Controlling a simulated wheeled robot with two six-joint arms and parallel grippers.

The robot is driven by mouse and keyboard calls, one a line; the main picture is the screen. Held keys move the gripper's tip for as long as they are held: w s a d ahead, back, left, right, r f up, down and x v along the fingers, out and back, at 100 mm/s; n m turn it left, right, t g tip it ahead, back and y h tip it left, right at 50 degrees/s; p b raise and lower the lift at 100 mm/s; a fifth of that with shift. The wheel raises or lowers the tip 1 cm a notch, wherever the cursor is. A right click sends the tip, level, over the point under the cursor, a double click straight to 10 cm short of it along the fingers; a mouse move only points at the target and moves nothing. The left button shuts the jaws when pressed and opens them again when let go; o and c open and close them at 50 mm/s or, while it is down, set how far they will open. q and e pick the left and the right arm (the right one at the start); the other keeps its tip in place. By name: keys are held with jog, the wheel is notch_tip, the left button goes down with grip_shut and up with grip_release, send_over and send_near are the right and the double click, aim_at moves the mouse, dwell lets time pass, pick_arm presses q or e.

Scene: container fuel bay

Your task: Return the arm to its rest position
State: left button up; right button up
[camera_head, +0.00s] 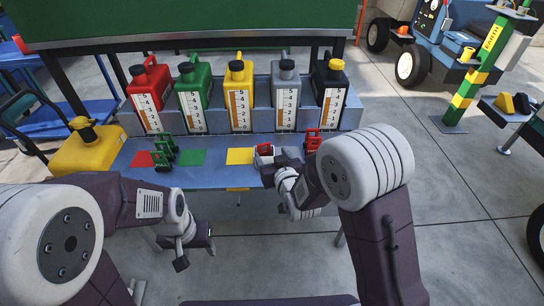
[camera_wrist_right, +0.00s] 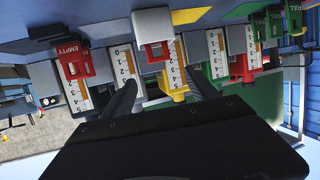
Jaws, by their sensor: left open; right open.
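My right gripper (camera_head: 277,168) is at the front of the blue bench (camera_head: 220,177), near a small red-and-white block (camera_head: 264,149). In the right wrist view its two fingers (camera_wrist_right: 156,66) are spread, with nothing held between them. The red-and-white block (camera_wrist_right: 153,33) shows beyond the fingertips there; whether a finger touches it I cannot tell. My left gripper (camera_head: 192,253) hangs low in front of the bench, over the floor, empty and apart from everything on it.
Jerry cans in red (camera_head: 149,79), green (camera_head: 194,91), yellow (camera_head: 239,91), grey (camera_head: 285,91) and black (camera_head: 328,86) stand along the bench's back. A green tag holder (camera_head: 164,151) and a red one (camera_head: 312,140) stand before them. Open floor (camera_head: 450,220) lies right.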

dwell(0.5)
jog(key=s+d+r+m+h, duration=0.2)
jog(key=d+r+m+h, duration=0.15)
jog(key=d, duration=0.95)
jog(key=s+d+f+g, duration=0.1)
jog(key=s+f+g, duration=0.5)
jog(key=s, duration=0.5)
jog(key=s+d+f+g, duration=0.1)
jog(key=s+f+g, duration=0.55)
jog(key=s, duration=0.55)
notch_tip(320, 180, up, 33)
jog(key=p, duration=3.2)
jog(key=shift+d+r, duration=0.15)
jog(key=shift+r, duration=0.05)
jog(key=shift+n+p, duration=0.25)
jog(key=shift+p, duration=0.05)
